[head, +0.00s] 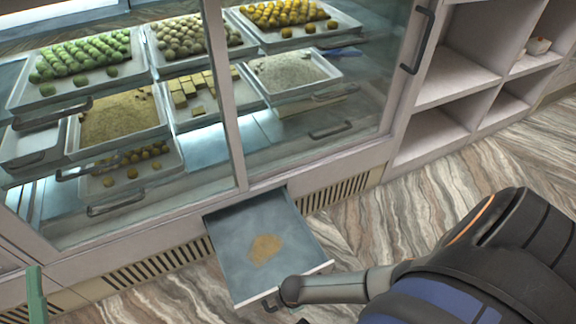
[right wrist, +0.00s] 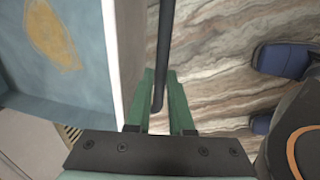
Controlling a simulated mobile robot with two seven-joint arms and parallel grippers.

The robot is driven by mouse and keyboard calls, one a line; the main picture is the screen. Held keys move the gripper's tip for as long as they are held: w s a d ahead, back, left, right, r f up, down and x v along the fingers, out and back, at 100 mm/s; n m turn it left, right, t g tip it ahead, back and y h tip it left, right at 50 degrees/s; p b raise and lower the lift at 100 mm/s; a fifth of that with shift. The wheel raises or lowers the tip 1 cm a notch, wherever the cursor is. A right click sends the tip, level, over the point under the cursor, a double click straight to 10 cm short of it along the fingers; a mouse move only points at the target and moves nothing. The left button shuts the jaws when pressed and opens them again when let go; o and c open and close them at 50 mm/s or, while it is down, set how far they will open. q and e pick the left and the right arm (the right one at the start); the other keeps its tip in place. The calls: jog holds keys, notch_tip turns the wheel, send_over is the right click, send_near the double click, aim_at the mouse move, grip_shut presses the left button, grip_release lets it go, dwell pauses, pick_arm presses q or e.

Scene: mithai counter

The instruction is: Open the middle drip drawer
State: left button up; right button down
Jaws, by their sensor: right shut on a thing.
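The middle drip drawer (head: 255,222) stands pulled out from the base of the sweets counter. It is a shallow grey-blue tray with a tan stain on its floor and a pale front edge. Its dark bar handle (right wrist: 163,50) shows in the right wrist view, beside the drawer's white front. My right gripper (right wrist: 160,95) is shut on this handle, with a green finger on each side. In the head view my right wrist covers most of the grip. A green finger of my left gripper (head: 37,296) shows at the lower left, away from the drawer; its opening cannot be judged.
Slatted vents (head: 155,265) flank the drawer in the counter base. Above are glass panels with trays of sweets (head: 80,62) behind them. Open shelves (head: 455,80) stand at the right. The patterned floor (head: 430,190) looks clear right of the drawer.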

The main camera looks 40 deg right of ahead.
jog(key=shift+s+f, duration=0.1)
jog(key=c, duration=0.8)
grip_release()
jog(key=shift+r, duration=0.3)
pick_arm(q)
jog(key=s+f+n+g+y+p, duration=0.2)
jog(key=f+g, duration=0.4)
jog(key=f, duration=0.8)
jog(key=s+f+n+g+y+p, duration=0.3)
jog(key=f+g+y+p, duration=0.1)
jog(key=f, duration=1)
jog(key=shift+s+a+n+g+p, duration=0.3)
jog(key=shift+g+p, duration=0.35)
jog(key=shift+g, duration=0.65)
pick_arm(e)
notch_tip(320, 180, up, 12)
jog(key=s, duration=0.2)
jog(key=shift+a, duration=0.25)
